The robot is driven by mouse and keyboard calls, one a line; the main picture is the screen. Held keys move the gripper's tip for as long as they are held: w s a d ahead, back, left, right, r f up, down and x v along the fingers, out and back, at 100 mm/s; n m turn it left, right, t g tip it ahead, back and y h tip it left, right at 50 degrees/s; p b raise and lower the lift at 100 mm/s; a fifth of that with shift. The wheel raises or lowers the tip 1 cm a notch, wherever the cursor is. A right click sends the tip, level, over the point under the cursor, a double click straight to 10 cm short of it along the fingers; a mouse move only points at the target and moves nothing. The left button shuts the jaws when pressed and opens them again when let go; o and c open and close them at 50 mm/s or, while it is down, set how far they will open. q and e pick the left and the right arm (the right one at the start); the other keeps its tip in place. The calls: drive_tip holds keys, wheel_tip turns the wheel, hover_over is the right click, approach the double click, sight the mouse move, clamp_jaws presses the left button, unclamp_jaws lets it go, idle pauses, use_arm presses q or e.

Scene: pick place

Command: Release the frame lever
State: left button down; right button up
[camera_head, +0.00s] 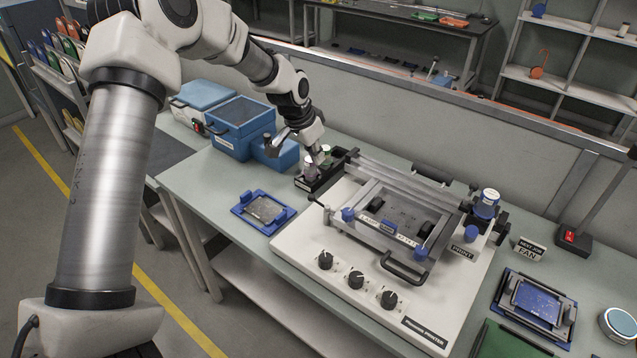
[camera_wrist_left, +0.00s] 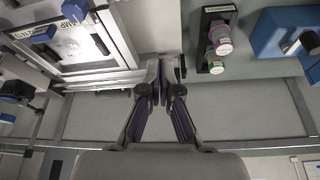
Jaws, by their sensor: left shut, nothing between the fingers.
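The screen printer (camera_head: 290,243) has a white base and a metal frame (camera_head: 385,257) with blue knobs and a black front handle. A small lever with a pale grip (camera_head: 318,204) stands at the frame's left side; I cannot tell whether it is the frame lever. My left gripper (camera_head: 319,156) is above the printer's back left end, by the jars. In the left wrist view, the gripper (camera_wrist_left: 165,73) is shut and empty, its tips beside the rail end. The frame (camera_wrist_left: 84,47) and its blue knobs lie to the upper left. My right gripper is not in view.
Small jars (camera_wrist_left: 222,46) stand in a black holder close to the gripper. Blue boxes (camera_head: 240,128) stand behind left. A blue fixture (camera_head: 263,208) lies left of the printer; another (camera_head: 537,302) lies right. A wall edge runs behind the bench.

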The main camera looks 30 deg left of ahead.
use_arm(q)
drive_tip(key=p+x, duration=0.1)
drive_tip(key=x, duration=0.2)
drive_tip(key=s+p+x, duration=0.1)
drive_tip(key=x, duration=0.2)
drive_tip(key=s+a+f+p+x, duration=0.1)
drive_tip(key=p+x, duration=0.1)
drive_tip(key=x, duration=0.2)
drive_tip(key=shift+d, duration=0.1)
drive_tip(key=shift+s+f, duration=0.15)
drive_tip(key=shift+s, duration=0.55)
drive_tip(key=shift+w, duration=0.1)
drive_tip(key=shift+w+f, duration=0.1)
drive_tip(key=shift+w, duration=0.05)
